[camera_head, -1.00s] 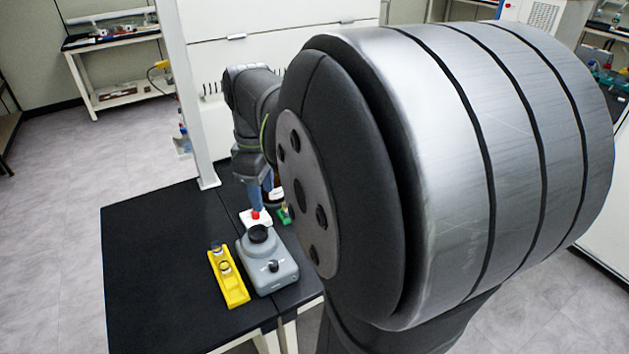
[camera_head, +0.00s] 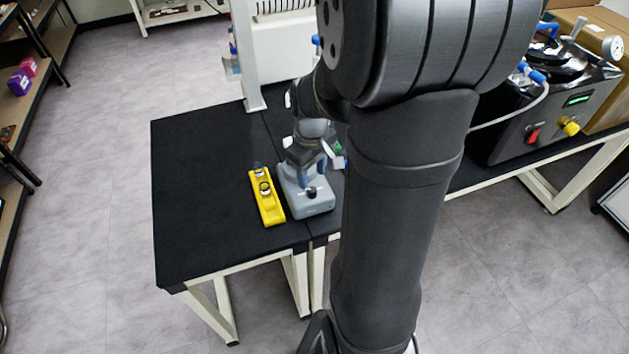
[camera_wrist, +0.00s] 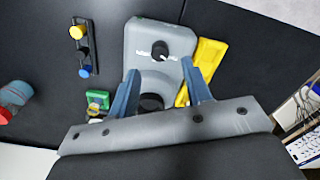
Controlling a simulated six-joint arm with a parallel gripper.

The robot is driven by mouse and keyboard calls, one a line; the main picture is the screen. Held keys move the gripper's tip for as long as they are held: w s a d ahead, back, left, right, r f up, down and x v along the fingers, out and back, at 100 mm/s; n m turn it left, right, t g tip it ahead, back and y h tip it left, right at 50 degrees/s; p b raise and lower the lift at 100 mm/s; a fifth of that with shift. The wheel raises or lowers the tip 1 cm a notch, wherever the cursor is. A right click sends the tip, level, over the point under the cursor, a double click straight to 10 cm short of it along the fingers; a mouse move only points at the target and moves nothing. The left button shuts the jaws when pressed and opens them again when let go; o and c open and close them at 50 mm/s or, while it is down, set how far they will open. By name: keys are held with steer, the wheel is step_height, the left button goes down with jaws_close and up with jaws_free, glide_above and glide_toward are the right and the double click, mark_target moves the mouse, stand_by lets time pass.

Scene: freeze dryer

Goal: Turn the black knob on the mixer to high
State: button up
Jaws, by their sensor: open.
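The mixer (camera_head: 306,206) is a grey machine standing on the black table, and it also shows in the wrist view (camera_wrist: 143,37). Its black knob (camera_wrist: 159,48) is on the front panel, with a white mark on it; in the head view the knob (camera_head: 311,191) is small. The mixer's round black top (camera_wrist: 151,101) lies between my gripper's fingers in the wrist view. My gripper (camera_wrist: 163,78) is open, with two blue fingers, above the mixer. The knob lies beyond the fingertips in the wrist view, and nothing is held. I cannot read the knob's setting.
A yellow rack (camera_head: 267,199) with vials stands close beside the mixer. In the wrist view, a green item (camera_wrist: 98,101) and a dark strip with coloured knobs (camera_wrist: 82,48) lie left of it. The table (camera_head: 195,190) is clear left of the rack.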

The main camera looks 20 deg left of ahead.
mark_target(312, 189)
steer(key=shift+f, duration=2.75)
steer(key=shift+c, duration=0.5)
jaws_close()
